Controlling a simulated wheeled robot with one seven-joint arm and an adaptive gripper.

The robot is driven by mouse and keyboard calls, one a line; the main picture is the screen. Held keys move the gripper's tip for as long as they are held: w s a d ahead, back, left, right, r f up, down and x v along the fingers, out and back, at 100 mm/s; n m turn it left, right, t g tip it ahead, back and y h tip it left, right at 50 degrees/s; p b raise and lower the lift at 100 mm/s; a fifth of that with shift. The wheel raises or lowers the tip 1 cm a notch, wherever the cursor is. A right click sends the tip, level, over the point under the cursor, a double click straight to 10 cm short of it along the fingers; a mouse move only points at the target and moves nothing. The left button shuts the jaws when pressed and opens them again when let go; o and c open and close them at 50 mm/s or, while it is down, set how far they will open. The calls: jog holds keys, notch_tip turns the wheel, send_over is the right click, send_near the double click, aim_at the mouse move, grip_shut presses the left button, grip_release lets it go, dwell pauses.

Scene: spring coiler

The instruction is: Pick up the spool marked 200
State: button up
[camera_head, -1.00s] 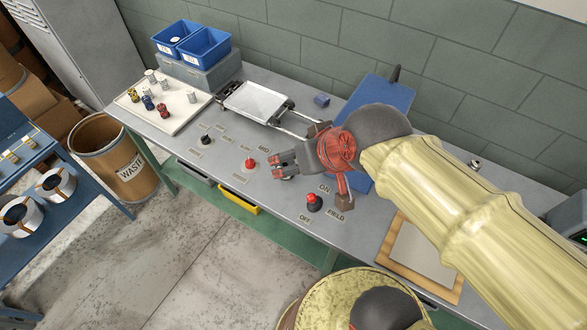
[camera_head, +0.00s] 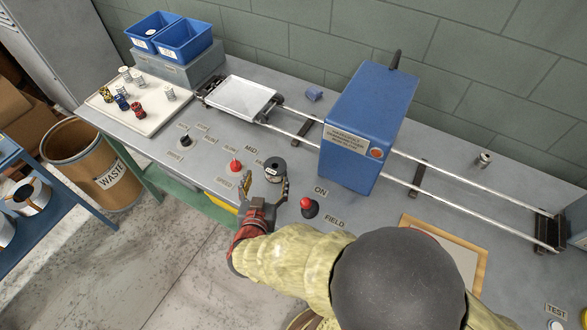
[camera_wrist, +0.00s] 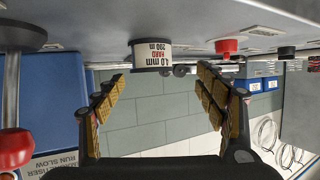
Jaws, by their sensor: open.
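A dark spool (camera_head: 275,169) stands on the grey bench just past my gripper's fingertips. In the wrist view the same spool (camera_wrist: 153,56) appears upside down, with a pale label reading "1.0 mm HARD 200 m". My gripper (camera_head: 266,188) is open and empty, its fingers spread toward the spool from the bench's front side. In the wrist view the spool shows between and beyond the open fingertips (camera_wrist: 160,75), with no contact visible.
A red FIELD knob (camera_head: 308,207) stands close right of my gripper. A red-topped speed knob (camera_head: 234,166) is to the left. A blue machine (camera_head: 366,125) straddles rails behind.

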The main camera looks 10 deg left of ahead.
aim_at(274, 170)
jog(key=shift+d+f, duration=0.3)
jog(key=shift+f, duration=0.05)
jog(key=shift+w+d+f, duration=0.1)
jog(key=shift+w+f, duration=0.05)
jog(key=shift+w, duration=0.2)
jog(key=b+x, duration=0.1)
jog(key=x, duration=0.1)
jog(key=b+x, duration=0.1)
jog(key=x, duration=0.1)
jog(key=b+x, duration=0.1)
jog(key=x, duration=0.1)
jog(key=shift+d+b, duration=0.3)
jog(key=shift+d, duration=0.1)
jog(key=shift+w, duration=0.45)
jog(key=shift+c, duration=1.1)
jog(key=shift+a, duration=0.1)
jog(key=c, duration=1.4)
